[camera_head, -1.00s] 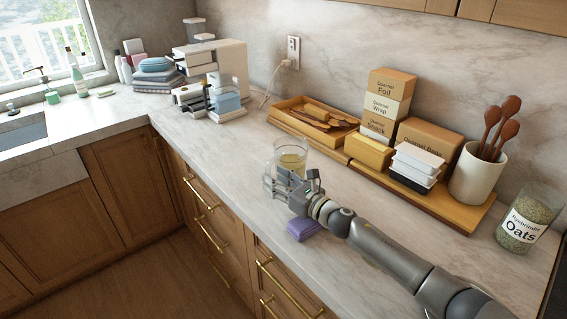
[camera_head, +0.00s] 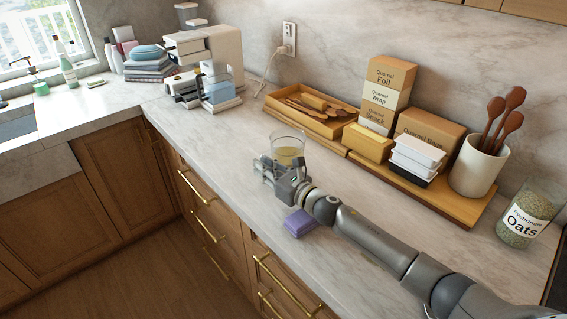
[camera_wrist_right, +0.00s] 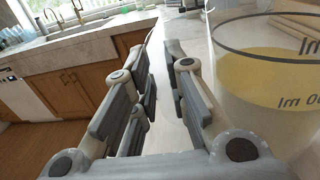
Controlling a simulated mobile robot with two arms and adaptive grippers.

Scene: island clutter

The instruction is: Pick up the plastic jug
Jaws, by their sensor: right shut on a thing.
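The plastic jug (camera_head: 288,147) is clear, with yellowish liquid in it. It stands upright on the marble counter in the head view. In the right wrist view the jug (camera_wrist_right: 268,85) fills the right side, beside the right-hand finger. My right gripper (camera_head: 268,168) is at the jug's near left side, low by the counter. In the right wrist view the right gripper (camera_wrist_right: 160,85) has its fingers close together with a narrow gap. My left gripper is not in view.
A purple sponge-like block (camera_head: 299,222) lies just in front of my right arm. Behind are a wooden tray (camera_head: 318,127), stacked boxes (camera_head: 386,95), a utensil crock (camera_head: 477,168) and an oats jar (camera_head: 526,215). A coffee machine (camera_head: 207,65) stands at the back left. The counter left of the jug is clear.

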